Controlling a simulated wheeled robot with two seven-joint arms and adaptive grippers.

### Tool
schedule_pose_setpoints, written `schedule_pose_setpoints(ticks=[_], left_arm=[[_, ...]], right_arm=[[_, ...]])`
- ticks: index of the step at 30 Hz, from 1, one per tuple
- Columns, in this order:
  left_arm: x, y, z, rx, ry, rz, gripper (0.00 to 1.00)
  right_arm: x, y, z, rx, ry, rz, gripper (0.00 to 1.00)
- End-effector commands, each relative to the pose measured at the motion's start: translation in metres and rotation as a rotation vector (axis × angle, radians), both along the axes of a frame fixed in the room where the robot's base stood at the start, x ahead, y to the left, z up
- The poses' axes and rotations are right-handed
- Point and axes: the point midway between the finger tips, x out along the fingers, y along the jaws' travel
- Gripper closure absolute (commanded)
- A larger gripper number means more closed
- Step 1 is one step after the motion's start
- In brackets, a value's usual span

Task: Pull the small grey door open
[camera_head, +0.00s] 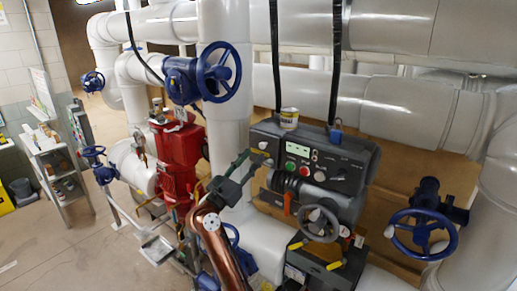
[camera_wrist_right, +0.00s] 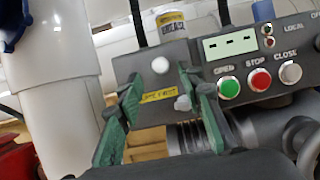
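The dark grey control box (camera_head: 345,158) stands on the pipework at centre right. What looks like the small grey door (camera_wrist_right: 140,68) is its left front part, with a round white knob (camera_wrist_right: 160,65) and a yellow label (camera_wrist_right: 158,95). Its outline is unclear, and it looks shut. My right gripper (camera_head: 246,168) is in front of the box's left end. In the wrist view its green fingers (camera_wrist_right: 160,85) are spread, one either side of the label, with nothing held between them. I cannot tell whether they touch the door. My left gripper is not in view.
A can (camera_head: 289,118) and a blue padlock (camera_head: 336,134) sit atop the box. Buttons (camera_wrist_right: 259,80) are to the right of the door. A grey handwheel (camera_head: 318,223) is below. A red pump (camera_head: 180,150) and blue valve wheel (camera_head: 218,72) stand left, near the white vertical pipe (camera_head: 226,30).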

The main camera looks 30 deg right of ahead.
Motion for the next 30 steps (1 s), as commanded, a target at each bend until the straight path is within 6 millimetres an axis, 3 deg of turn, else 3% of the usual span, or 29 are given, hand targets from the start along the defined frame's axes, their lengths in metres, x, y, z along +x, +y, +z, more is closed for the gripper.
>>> schedule_pose_setpoints(ticks=[9,20,30], left_arm=[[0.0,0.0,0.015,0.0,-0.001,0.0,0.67],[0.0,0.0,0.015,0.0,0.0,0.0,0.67],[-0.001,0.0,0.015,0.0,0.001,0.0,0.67]], right_arm=[[0.014,-0.035,0.018,-0.003,0.0,-0.002,0.65],[0.016,-0.039,0.018,-0.003,0.001,-0.001,0.66],[0.016,-0.038,0.018,-0.004,0.001,-0.001,0.89]])
